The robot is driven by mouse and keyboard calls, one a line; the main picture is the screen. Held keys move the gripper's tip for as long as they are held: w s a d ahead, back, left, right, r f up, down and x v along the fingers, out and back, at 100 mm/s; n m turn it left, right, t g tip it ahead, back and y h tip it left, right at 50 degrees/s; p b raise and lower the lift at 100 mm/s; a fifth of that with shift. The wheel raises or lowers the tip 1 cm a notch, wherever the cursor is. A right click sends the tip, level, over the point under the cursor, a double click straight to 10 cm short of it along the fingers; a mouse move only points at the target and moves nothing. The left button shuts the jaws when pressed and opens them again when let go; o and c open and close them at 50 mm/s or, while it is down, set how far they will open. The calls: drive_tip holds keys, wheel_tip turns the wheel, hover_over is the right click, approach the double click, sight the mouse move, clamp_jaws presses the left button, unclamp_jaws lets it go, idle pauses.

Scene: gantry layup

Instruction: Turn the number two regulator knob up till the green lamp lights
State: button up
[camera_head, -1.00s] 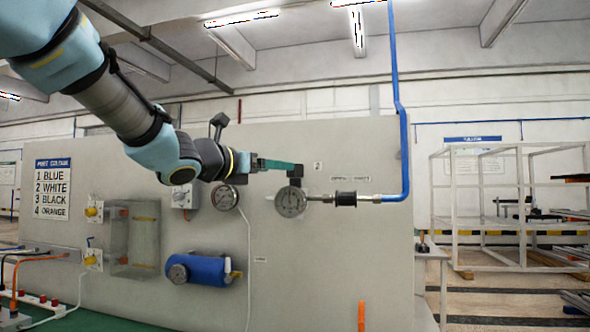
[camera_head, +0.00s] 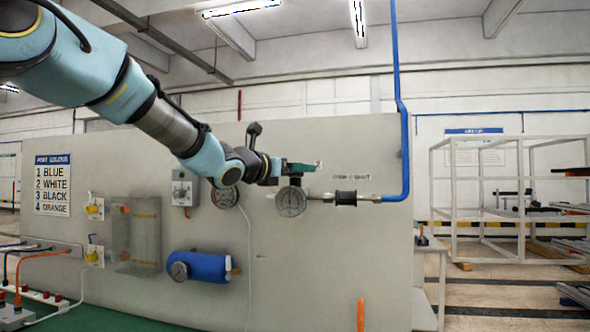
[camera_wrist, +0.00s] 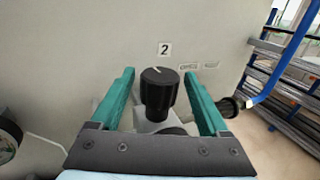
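The number two regulator knob (camera_wrist: 158,92) is black with a pale pointer mark on top, under a "2" label (camera_wrist: 165,48) on the grey panel. In the wrist view, my gripper (camera_wrist: 159,74) is open, with one teal finger on each side of the knob and visible gaps between. In the head view, my gripper (camera_head: 303,167) is at the regulator, just above a round dial gauge (camera_head: 291,202), and covers the label. I see no lit green lamp; a small grey box (camera_head: 185,188) on the panel is too small to read.
A black valve wheel (camera_head: 346,198) and blue pipe (camera_head: 403,130) lie right of the regulator; the wheel also shows close to the right finger in the wrist view (camera_wrist: 230,108).

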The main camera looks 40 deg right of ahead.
clamp_jaws()
drive_tip(key=shift+w+r+m+g+p, duration=0.1)
drive_tip(key=shift+r+m+g+p, duration=0.35)
drive_tip(key=shift+g+p, duration=0.6)
drive_tip(key=shift+f+m+p, duration=0.25)
drive_tip(key=shift+m+p, duration=0.1)
drive_tip(key=shift+p, duration=0.25)
drive_tip(key=shift+f, duration=0.1)
drive_tip(key=shift+o, duration=0.6)
unclamp_jaws()
drive_tip(key=a+b, duration=0.3)
drive_tip(key=a, duration=0.8)
drive_tip(key=shift+s+b, duration=0.4)
